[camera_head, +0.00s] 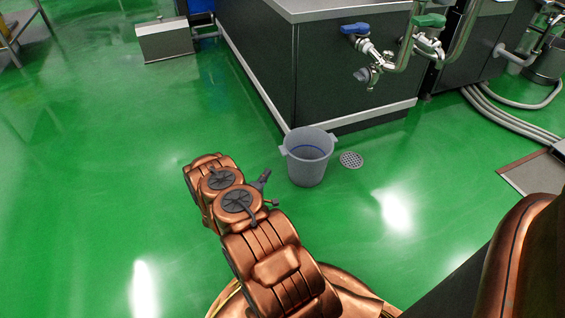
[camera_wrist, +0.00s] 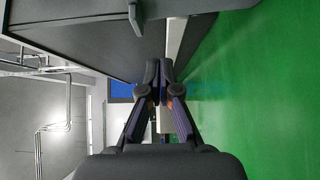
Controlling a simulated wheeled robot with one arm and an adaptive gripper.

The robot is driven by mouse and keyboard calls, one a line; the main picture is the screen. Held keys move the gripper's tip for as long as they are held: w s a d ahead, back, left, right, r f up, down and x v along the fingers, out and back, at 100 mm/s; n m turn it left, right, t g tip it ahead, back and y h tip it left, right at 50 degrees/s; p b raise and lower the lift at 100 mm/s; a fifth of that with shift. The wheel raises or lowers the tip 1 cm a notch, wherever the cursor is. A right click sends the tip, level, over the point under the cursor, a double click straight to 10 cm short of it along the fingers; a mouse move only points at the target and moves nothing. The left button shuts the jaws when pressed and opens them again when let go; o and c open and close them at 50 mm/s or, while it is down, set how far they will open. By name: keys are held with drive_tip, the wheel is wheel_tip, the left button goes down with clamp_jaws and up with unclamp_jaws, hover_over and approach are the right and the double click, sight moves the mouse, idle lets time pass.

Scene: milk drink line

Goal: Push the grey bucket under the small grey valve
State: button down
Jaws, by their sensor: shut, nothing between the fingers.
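The grey bucket (camera_head: 308,165) stands upright on the green floor by the corner of a dark cabinet, its open top facing up. A small grey valve (camera_head: 366,74) sits low on the pipework above and to the right of the bucket. My gripper (camera_wrist: 159,68) is shut and empty in the wrist view. In the head view its dark end (camera_head: 264,178) shows just left of the bucket, with a small gap in the picture. I cannot tell if they touch. A grey shape at the top of the wrist view may be part of the bucket.
A round floor drain (camera_head: 351,160) lies right of the bucket, below the valve. A blue-handled valve (camera_head: 355,29) and a green-handled valve (camera_head: 429,20) are on the pipes. The cabinet (camera_head: 345,80) stands close behind the bucket. Open floor lies to the left.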

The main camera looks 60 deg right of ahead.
drive_tip(key=s+d+b, duration=0.1)
drive_tip(key=d+b, duration=0.3)
drive_tip(key=d, duration=0.6)
drive_tip(key=shift+d+b, duration=0.2)
drive_tip(key=shift+b, duration=0.15)
